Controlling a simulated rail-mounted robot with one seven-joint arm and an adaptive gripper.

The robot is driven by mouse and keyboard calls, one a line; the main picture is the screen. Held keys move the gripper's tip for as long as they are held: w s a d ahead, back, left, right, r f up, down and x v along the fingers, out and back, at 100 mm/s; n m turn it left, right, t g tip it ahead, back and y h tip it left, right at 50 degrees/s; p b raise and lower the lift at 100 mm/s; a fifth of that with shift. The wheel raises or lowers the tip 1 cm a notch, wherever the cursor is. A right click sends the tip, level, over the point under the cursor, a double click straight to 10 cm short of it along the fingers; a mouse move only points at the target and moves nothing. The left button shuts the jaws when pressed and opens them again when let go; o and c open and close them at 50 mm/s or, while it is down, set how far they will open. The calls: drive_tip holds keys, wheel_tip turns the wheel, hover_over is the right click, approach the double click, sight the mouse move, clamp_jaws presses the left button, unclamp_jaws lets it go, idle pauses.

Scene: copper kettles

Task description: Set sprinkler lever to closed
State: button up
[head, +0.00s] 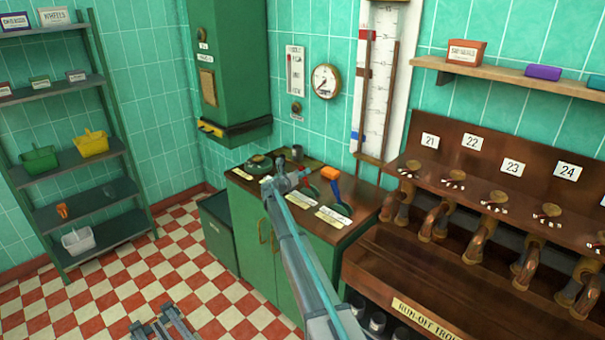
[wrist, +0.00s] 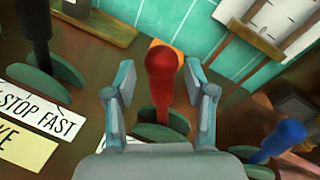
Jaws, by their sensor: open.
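A red-knobbed lever (wrist: 162,80) rises from a green slotted base on the brown counter. In the wrist view my gripper (wrist: 160,88) is open, with one finger on each side of this lever; I cannot tell whether either touches it. In the head view my gripper (head: 284,179) is over the counter and hides part of the lever row. A black lever (wrist: 35,25) stands to the left and a blue lever (wrist: 283,138) leans at the right. No label reading sprinkler is legible, so I cannot tell which lever it is.
Cards by the levers include a white "STOP FAST" card (wrist: 38,113). The green cabinet (head: 250,225) carries the counter. To its right is a brown trough unit (head: 440,290) with several curved pipes. A tall gauge (head: 378,75) stands behind. The checkered floor at left is largely clear.

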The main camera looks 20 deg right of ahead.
drive_tip(key=v, duration=1)
drive_tip(key=shift+s+a, duration=0.25)
drive_tip(key=shift+a, duration=0.1)
drive_tip(key=shift+r, duration=0.15)
